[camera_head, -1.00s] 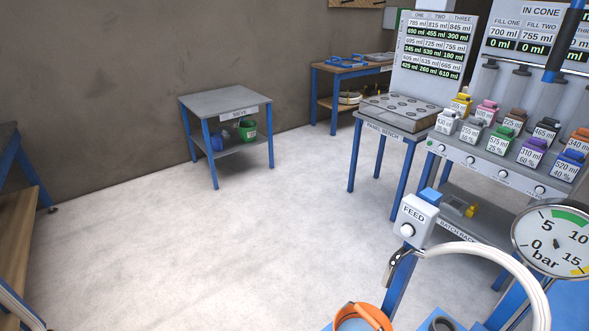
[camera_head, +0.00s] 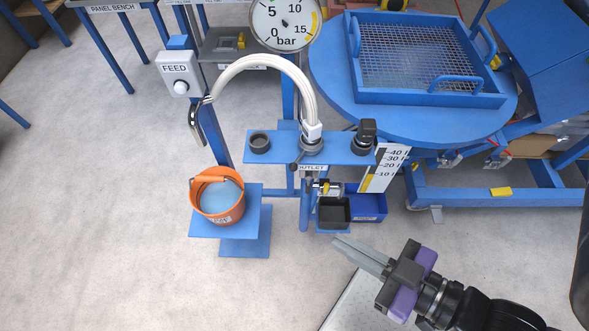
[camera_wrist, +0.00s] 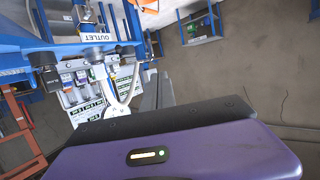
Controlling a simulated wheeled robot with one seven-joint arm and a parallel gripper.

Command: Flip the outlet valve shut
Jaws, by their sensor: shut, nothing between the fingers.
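The outlet valve (camera_head: 325,188) is a small metal fitting with a yellow part, just below the OUTLET label (camera_head: 312,167) on the blue stand. Its lever position is too small to tell. My gripper (camera_head: 341,244) is shut and empty, below and slightly right of the valve in the head view, apart from it. Its grey fingers point up and left. In the wrist view the fingers (camera_wrist: 158,92) reach past the purple gripper body, and the OUTLET label (camera_wrist: 97,37) appears upside down to their upper left.
An orange bucket (camera_head: 219,198) with bluish contents stands on a blue platform left of the valve. A white hose (camera_head: 268,62) arches above to the stand's shelf (camera_head: 285,146).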

